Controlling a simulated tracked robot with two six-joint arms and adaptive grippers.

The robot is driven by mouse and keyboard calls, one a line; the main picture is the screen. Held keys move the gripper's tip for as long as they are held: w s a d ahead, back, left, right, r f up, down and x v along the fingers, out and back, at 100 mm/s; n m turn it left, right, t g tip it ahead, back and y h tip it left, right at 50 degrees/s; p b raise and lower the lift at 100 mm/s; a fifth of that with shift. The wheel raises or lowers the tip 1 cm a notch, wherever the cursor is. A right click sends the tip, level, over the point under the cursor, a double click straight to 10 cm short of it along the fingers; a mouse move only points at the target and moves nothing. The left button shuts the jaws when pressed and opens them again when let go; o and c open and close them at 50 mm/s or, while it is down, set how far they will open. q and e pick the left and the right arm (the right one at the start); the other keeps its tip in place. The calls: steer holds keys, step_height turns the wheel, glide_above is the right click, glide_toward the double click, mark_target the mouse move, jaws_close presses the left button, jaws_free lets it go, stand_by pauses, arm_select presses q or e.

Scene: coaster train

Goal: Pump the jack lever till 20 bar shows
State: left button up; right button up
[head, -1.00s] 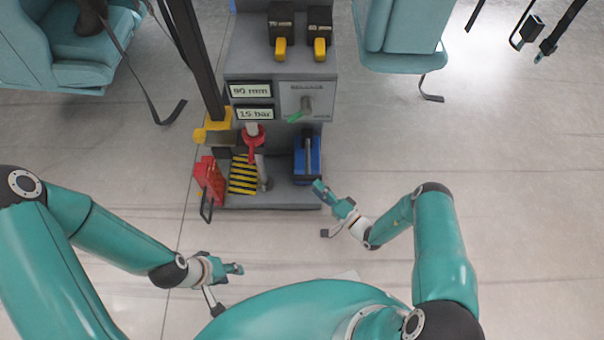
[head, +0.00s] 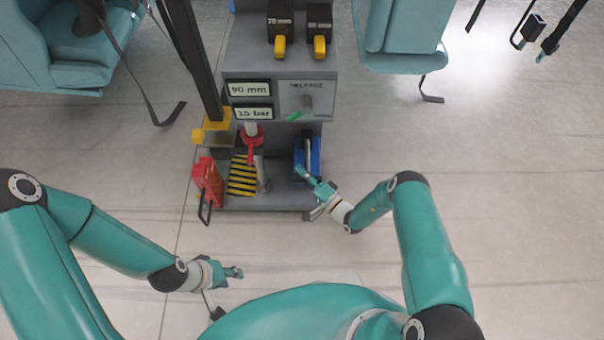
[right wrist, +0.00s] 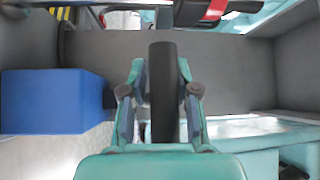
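The jack (head: 317,150) is a blue unit at the right foot of the grey stand, with an upright lever (head: 308,148). The pressure display (head: 254,114) reads 15 bar. My right gripper (head: 305,176) is at the jack, in front of the lever. In the right wrist view the dark lever grip (right wrist: 164,90) stands between the two fingers of my right gripper (right wrist: 161,75). The fingers look apart, with a narrow gap beside the grip on the left. My left gripper (head: 238,272) is away from the stand, low over the floor; its finger opening is too small to tell.
Above the pressure display, another display (head: 249,90) reads 90 mm. A green-handled release knob (head: 299,114) is right of the displays. A red box (head: 208,180) and a striped yellow-black plate (head: 243,177) are at the stand's left foot. Open floor lies in front.

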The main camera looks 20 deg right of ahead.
jaws_close()
